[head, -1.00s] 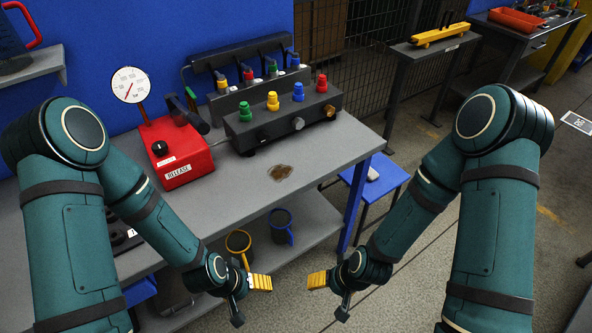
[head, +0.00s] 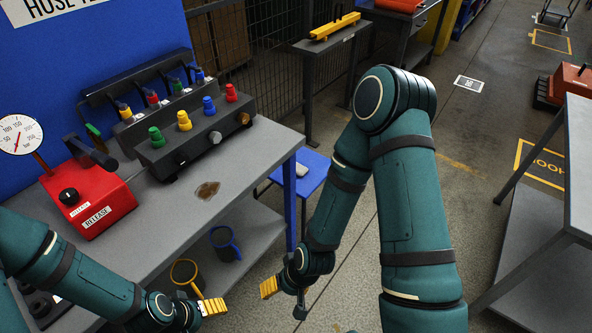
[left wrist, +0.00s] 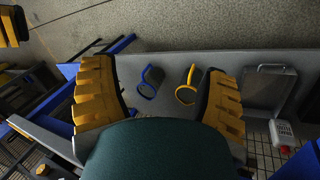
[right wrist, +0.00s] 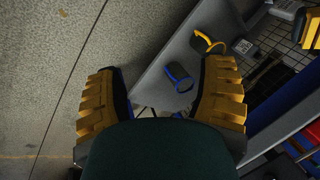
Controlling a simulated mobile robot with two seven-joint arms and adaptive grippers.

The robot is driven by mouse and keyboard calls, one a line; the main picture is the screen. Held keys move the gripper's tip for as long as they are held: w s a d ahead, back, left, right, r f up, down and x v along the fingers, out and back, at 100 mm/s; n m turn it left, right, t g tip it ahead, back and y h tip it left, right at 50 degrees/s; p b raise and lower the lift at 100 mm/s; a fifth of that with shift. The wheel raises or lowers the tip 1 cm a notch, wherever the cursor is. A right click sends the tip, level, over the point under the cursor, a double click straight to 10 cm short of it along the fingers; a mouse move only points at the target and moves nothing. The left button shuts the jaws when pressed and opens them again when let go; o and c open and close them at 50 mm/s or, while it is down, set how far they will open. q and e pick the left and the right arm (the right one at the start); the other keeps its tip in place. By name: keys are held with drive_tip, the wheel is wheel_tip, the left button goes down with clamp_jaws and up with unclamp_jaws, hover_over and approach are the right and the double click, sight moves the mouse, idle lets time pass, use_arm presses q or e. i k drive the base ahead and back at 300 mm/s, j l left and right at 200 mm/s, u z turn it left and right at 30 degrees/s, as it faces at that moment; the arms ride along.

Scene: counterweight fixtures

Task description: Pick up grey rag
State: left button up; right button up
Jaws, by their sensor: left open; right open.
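A small light-grey lump (head: 303,170), which may be the grey rag, lies on the blue stool (head: 315,182) beyond the bench's right end; it is too small to be sure. My left gripper (head: 212,306) is open and empty in front of the bench, low and left of the stool. My right gripper (head: 269,287) is open and empty, below and to the left of the stool in the head view, apart from it. The left wrist view (left wrist: 160,95) and right wrist view (right wrist: 160,98) show nothing between the fingers. I see no rag in either wrist view.
The grey bench (head: 235,165) bears a red release box (head: 95,205), a valve block (head: 195,140) and a brown stain (head: 207,190). Another table (head: 578,150) stands at right. Floor between is clear.

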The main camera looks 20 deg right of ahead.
sight(301, 170)
drive_tip(key=u, duration=0.3)
drive_tip(key=i+l+u, duration=0.1)
drive_tip(key=l+u, duration=1.05)
drive_tip(key=l, duration=1.4)
drive_tip(key=k+l, duration=0.1)
drive_tip(key=l, duration=0.8)
drive_tip(key=u, duration=0.05)
